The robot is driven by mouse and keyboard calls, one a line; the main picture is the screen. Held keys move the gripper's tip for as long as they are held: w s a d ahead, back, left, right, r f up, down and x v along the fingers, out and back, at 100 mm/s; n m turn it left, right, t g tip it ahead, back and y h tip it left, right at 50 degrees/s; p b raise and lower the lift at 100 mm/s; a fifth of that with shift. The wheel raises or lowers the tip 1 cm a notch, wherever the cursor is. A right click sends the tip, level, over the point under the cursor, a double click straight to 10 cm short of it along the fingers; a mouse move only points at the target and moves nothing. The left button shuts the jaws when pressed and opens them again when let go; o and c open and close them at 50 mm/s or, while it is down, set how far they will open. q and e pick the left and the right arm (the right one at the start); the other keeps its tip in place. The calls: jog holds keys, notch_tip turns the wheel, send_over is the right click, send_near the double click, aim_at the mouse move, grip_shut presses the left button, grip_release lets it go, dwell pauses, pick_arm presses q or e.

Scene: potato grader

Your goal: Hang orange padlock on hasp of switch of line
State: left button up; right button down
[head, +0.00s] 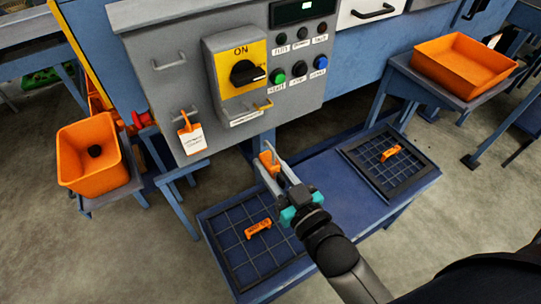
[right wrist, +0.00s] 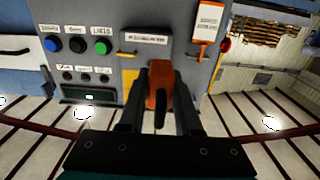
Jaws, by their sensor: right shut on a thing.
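My right gripper (head: 270,172) is shut on the orange padlock (head: 267,158), holding it in the air in front of and below the control panel. In the right wrist view the padlock (right wrist: 158,88) sits between the two dark fingers (right wrist: 160,95); its shackle is hard to make out. The line switch (head: 243,72) has a yellow plate marked ON and a black knob. Its small yellow hasp (head: 264,105) sticks out at the lower right of the switch box, apart from the padlock. My left gripper is not in view.
An orange clip with a white tag (head: 190,138) hangs on the panel left of the switch. A blue table (head: 335,200) carries two black grids, each with an orange piece (head: 258,227). Orange bins stand left (head: 88,150) and right (head: 462,65). Buttons (head: 299,68) lie right of the switch.

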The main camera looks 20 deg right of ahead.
jog(key=shift+w+a, duration=0.2)
jog(key=shift+w, duration=0.35)
jog(key=shift+w+b, duration=0.35)
jog(key=b, duration=0.2)
send_near(235, 122)
jog(key=shift+r, duration=0.7)
pick_arm(q)
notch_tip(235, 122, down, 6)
jog(key=b, duration=0.3)
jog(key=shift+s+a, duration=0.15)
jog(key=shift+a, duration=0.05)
pick_arm(e)
jog(key=shift+w+a+f, duration=0.2)
jog(key=shift+w, duration=0.8)
jog(key=shift+w+a+f, duration=0.2)
jog(key=shift+w, duration=0.85)
jog(key=shift+w+a+f, duration=0.2)
jog(key=shift+w, duration=0.8)
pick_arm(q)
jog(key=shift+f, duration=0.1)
pick_arm(e)
jog(key=c, duration=0.5)
grip_release()
jog(key=shift+f, duration=0.1)
